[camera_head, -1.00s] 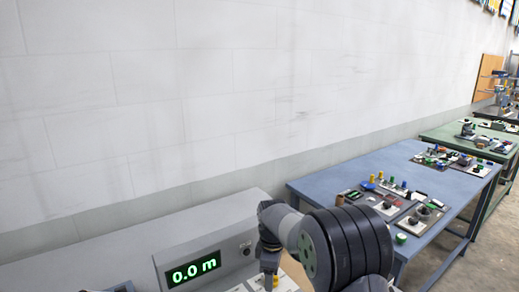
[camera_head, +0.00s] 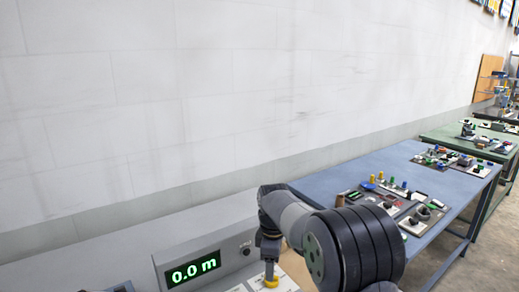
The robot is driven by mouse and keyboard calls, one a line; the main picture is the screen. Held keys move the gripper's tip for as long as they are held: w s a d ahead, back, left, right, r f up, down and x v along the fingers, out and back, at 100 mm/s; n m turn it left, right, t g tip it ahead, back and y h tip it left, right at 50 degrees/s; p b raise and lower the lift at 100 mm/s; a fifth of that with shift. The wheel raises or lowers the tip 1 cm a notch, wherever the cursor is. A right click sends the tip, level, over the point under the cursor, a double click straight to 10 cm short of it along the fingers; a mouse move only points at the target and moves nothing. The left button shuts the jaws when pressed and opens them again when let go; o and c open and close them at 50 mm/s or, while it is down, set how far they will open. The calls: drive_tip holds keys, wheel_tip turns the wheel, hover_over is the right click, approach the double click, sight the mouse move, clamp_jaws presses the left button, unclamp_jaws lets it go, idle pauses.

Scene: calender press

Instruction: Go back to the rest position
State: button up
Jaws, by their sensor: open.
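My arm reaches in from the bottom edge and bends over the grey control console (camera_head: 225,210). My gripper (camera_head: 270,272) points down at the bottom of the picture, open, small and partly hard to make out. It is over the white panel of the console, close to a yellow knob (camera_head: 271,283). Whether it touches the knob cannot be told. A green display (camera_head: 193,270) on the console reads 0.0 m.
A blue table (camera_head: 330,180) with several button and knob panels stands right of the console. A green table (camera_head: 440,135) with more devices stands behind it. A white wall (camera_head: 200,90) runs along the back. Floor (camera_head: 495,240) is clear at right.

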wheel_tip(320, 180, down, 4)
drive_tip(key=shift+r, duration=0.1)
drive_tip(key=shift+f+m, duration=0.25)
drive_tip(key=shift+m, duration=0.05)
drive_tip(key=m, duration=1.1)
drive_tip(key=shift+m, duration=0.3)
drive_tip(key=m+b, duration=0.1)
drive_tip(key=m, duration=0.5)
drive_tip(key=m+b, duration=0.1)
drive_tip(key=m, duration=0.5)
drive_tip(key=shift+r, duration=0.1)
